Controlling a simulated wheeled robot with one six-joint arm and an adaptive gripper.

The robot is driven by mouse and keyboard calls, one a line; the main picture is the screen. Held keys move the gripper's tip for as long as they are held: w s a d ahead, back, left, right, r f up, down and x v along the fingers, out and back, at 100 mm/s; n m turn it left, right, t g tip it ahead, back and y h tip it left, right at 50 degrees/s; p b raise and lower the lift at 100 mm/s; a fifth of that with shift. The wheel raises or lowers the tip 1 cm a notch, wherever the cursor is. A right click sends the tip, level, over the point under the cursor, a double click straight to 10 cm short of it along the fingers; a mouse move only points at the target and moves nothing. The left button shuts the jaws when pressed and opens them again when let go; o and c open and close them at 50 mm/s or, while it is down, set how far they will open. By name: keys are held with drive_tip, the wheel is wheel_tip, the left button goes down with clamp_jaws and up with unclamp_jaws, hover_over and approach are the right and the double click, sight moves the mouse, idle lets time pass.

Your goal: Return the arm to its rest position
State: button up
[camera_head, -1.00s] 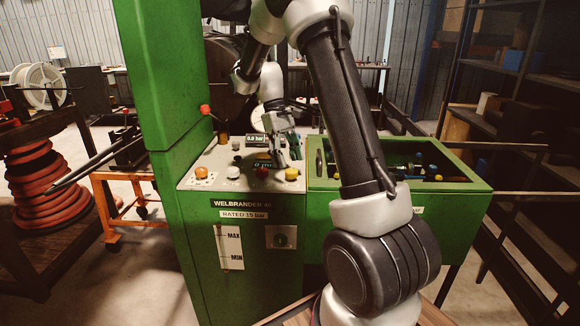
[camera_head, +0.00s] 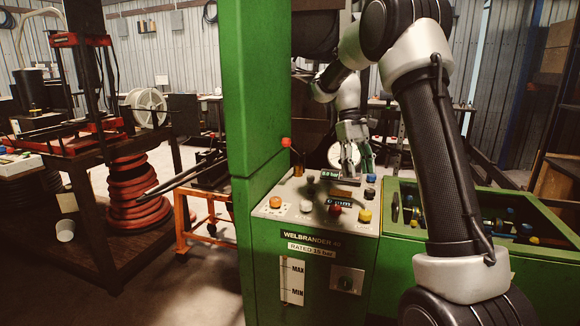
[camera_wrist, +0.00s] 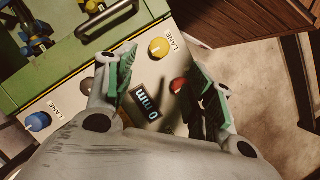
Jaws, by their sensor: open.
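My gripper (camera_head: 357,167) hangs above the back part of the sloped control panel (camera_head: 290,207) of the green crimper. It is open and empty; the wrist view shows its two fingers (camera_wrist: 163,88) spread apart, with the mm display (camera_wrist: 146,104) between them. A red button (camera_wrist: 178,86) shows beside the right finger, and a yellow knob (camera_wrist: 160,47) lies beyond the fingertips. In the head view my arm runs down the right side, bent over the machine. The red button (camera_head: 336,212) and yellow knob (camera_head: 364,215) are clear of the fingers there.
A tall green column (camera_head: 255,90) stands left of the panel, with a red-knobbed lever (camera_head: 287,143) beside it. A green bin (camera_head: 545,235) with coloured-capped parts is at the right, partly behind my arm. An orange cart (camera_head: 185,225) and a red hose stack (camera_head: 135,195) stand left.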

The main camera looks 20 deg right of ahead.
drive_tip(key=s+a+r+t, duration=0.1)
drive_tip(key=s+t, duration=0.2)
drive_tip(key=s, duration=0.6)
drive_tip(key=s+a+r+m+t, duration=0.1)
drive_tip(key=s+a+r+t, duration=0.1)
drive_tip(key=s, duration=0.8)
drive_tip(key=s+a+r+m+t, duration=0.1)
drive_tip(key=s+t, duration=0.2)
drive_tip(key=s, duration=0.6)
drive_tip(key=shift+s+a+r+t+y, duration=0.25)
drive_tip(key=shift+s+r+t+y, duration=0.05)
drive_tip(key=shift+s+t+y, duration=0.1)
idle(2.6)
